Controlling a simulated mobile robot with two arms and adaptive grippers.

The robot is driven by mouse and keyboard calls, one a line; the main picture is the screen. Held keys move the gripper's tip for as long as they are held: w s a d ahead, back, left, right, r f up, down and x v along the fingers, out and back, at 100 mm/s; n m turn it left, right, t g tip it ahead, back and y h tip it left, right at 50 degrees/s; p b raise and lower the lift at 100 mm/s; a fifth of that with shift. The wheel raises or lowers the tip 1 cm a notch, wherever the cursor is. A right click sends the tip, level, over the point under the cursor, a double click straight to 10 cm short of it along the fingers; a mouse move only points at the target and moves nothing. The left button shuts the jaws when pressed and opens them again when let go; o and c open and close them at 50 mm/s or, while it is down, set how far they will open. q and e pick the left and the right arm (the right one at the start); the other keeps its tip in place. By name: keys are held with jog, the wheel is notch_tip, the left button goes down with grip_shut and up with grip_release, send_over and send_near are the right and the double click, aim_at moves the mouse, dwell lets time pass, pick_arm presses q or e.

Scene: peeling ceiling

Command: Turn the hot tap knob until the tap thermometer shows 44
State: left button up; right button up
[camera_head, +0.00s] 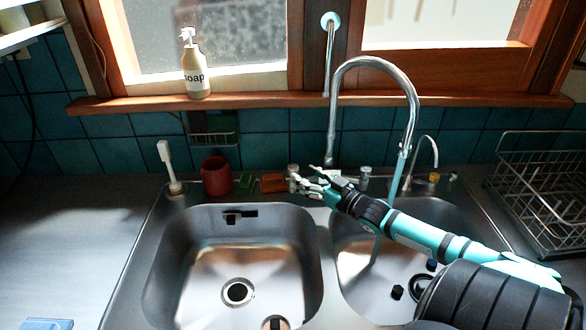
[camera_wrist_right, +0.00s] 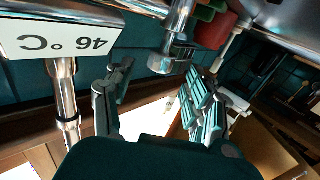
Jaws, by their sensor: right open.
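The thermometer display (camera_wrist_right: 60,40) reads 46 °C, upside down in the right wrist view. A chrome knob (camera_wrist_right: 170,58) stands beside it, between the fingers of my right gripper (camera_wrist_right: 160,75); I cannot tell whether they touch it. In the head view this knob (camera_head: 293,170) is left of the tall curved tap (camera_head: 335,110), and my right gripper (camera_head: 312,178) is open just at its right. A second knob (camera_head: 364,173) is right of the tap. The display is mostly hidden behind the gripper there. My left gripper is not in view.
A double steel sink (camera_head: 190,250) lies below, with a bluish stream falling from the spout into the right basin. A red cup (camera_head: 216,176), green sponge (camera_head: 245,183) and brush (camera_head: 168,165) stand at the left. A wire dish rack (camera_head: 545,195) is at the right.

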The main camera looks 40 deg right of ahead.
aim_at(297, 171)
jog(key=w, duration=0.5)
jog(key=shift+w+a, duration=0.2)
jog(key=shift+w, duration=0.1)
